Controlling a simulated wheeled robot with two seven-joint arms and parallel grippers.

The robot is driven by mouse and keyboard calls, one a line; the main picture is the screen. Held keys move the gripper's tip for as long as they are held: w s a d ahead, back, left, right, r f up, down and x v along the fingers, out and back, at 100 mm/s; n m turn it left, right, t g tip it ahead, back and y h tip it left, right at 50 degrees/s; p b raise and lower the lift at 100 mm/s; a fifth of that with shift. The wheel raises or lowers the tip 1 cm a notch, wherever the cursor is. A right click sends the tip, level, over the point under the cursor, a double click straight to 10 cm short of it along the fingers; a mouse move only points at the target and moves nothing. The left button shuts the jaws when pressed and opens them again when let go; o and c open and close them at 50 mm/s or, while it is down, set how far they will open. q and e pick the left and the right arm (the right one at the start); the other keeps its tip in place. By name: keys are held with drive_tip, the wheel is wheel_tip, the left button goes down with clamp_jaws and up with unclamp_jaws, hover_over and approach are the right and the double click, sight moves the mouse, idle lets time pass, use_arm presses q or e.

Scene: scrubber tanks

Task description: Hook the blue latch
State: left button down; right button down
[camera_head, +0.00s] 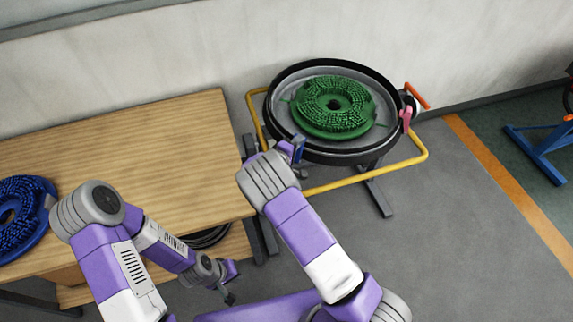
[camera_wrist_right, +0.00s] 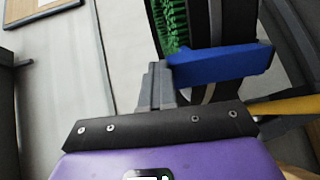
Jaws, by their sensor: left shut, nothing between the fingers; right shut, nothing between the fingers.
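The blue latch (camera_head: 298,149) is on the near left side of the round black-rimmed tank (camera_head: 345,157). In the right wrist view the blue latch (camera_wrist_right: 222,66) sticks out across the tank's dark wall. My right gripper (camera_head: 286,148) is right beside it, mostly hidden by its own wrist in the head view. In the wrist view the closed right fingers (camera_wrist_right: 157,84) meet the latch's left end. I cannot tell whether they touch. My left gripper (camera_head: 230,297) is shut and empty, low in front of the table.
A green brush disc (camera_head: 333,105) lies in the tank. A yellow tube frame (camera_head: 428,155) surrounds it, with a pink-red latch (camera_head: 406,118) and orange handle (camera_head: 417,96) at right. A wooden table (camera_head: 130,135) with a blue brush disc (camera_head: 25,205) stands left.

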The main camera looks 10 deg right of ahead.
drive_tip(key=shift+s+a+f+g, duration=0.15)
drive_tip(key=shift+s+f, duration=0.15)
drive_tip(key=shift+f, duration=0.25)
drive_tip(key=shift+s+a+f+g, duration=0.15)
drive_tip(key=shift+s+f, duration=0.1)
drive_tip(key=shift+f, duration=0.3)
drive_tip(key=p+v, duration=0.3)
drive_tip(key=v, duration=2)
drive_tip(key=shift+r, duration=0.4)
drive_tip(key=shift+s, duration=0.15)
